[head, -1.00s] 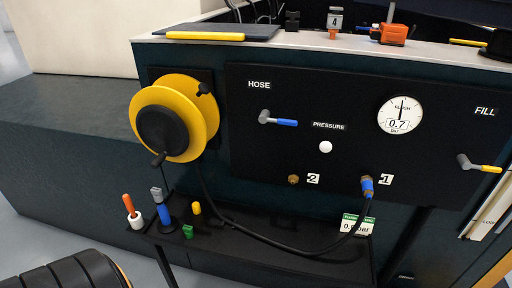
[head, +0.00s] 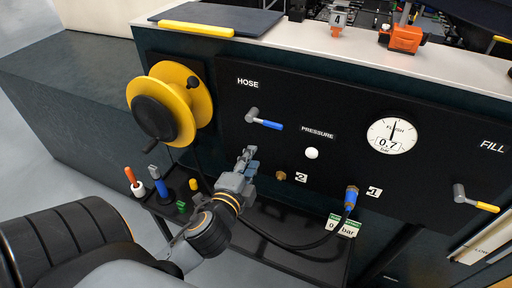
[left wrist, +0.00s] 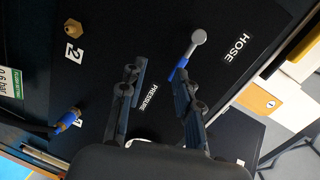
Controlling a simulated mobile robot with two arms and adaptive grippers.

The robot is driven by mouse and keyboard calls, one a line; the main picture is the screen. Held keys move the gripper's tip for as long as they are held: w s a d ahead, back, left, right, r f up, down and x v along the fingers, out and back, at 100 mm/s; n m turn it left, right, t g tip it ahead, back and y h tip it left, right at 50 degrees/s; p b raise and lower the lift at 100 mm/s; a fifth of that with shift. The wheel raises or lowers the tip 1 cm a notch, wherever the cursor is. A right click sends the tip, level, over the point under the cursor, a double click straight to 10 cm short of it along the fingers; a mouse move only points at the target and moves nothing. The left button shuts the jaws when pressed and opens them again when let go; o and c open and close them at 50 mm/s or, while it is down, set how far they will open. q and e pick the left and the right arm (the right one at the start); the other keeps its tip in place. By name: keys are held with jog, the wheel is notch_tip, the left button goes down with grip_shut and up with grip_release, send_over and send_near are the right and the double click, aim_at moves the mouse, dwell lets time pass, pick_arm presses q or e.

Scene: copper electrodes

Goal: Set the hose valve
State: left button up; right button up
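The hose valve (head: 262,120) is a grey lever with a blue handle under the HOSE label on the black panel. Its handle points right and slightly down in the head view. My left gripper (head: 249,160) is below the valve, apart from it, pointing up at the panel. In the left wrist view the valve (left wrist: 189,54) shows ahead of the fingers, and the left gripper (left wrist: 155,80) has its two fingers spread with nothing between them. The tip of the blue handle lies near the right-hand finger there; I cannot tell the depth gap. My right gripper is not in view.
A yellow hose reel (head: 172,103) stands left of the valve. A white pressure knob (head: 312,153), a gauge (head: 392,136) and the FILL valve (head: 475,198) are to the right. A blue hose connector (head: 351,198) is on port 1. A black shelf (head: 300,262) juts out below.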

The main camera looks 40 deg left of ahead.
aim_at(273, 127)
pick_arm(q)
jog(key=w+r+m, duration=0.1)
jog(key=w, duration=0.2)
jog(key=w+r+m+t, duration=0.1)
jog(key=w, duration=0.2)
jog(key=w+r+m+t+h+p, duration=0.1)
jog(key=w, duration=0.2)
jog(key=shift+w+a+r, duration=0.1)
jog(key=shift+w+a, duration=0.05)
jog(key=shift+a, duration=0.2)
jog(key=shift+w, duration=0.1)
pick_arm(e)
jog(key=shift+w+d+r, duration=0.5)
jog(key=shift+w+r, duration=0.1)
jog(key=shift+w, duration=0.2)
pick_arm(q)
jog(key=shift+w+a, duration=0.1)
jog(key=shift+w, duration=0.15)
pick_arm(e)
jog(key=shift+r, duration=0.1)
pick_arm(q)
grip_shut()
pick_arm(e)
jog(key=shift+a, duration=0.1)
